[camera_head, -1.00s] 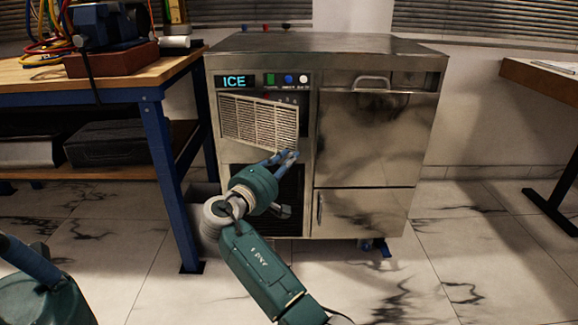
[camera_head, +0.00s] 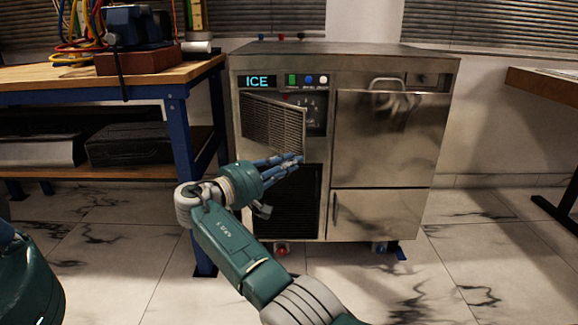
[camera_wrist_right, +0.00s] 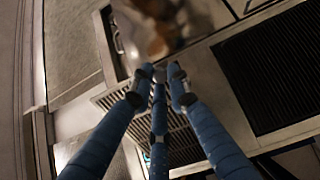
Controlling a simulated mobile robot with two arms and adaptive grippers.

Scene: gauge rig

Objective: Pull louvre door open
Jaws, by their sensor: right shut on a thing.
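The louvre door (camera_head: 273,122) is a slatted metal panel at the upper left front of the steel ice machine (camera_head: 385,140). It stands ajar, its right edge swung out from the front. My right gripper (camera_head: 298,160) has its blue fingers drawn together at the door's lower right corner, shut on its edge. In the right wrist view the fingertips (camera_wrist_right: 160,74) meet over the slatted panel (camera_wrist_right: 185,145); the exact contact is hidden by the fingers.
A control panel (camera_head: 315,113) shows behind the door's free edge. A dark grille (camera_head: 292,203) lies below. A blue-legged workbench (camera_head: 180,135) stands close on the left; another table (camera_head: 545,82) is at the right. The marble floor in front is clear.

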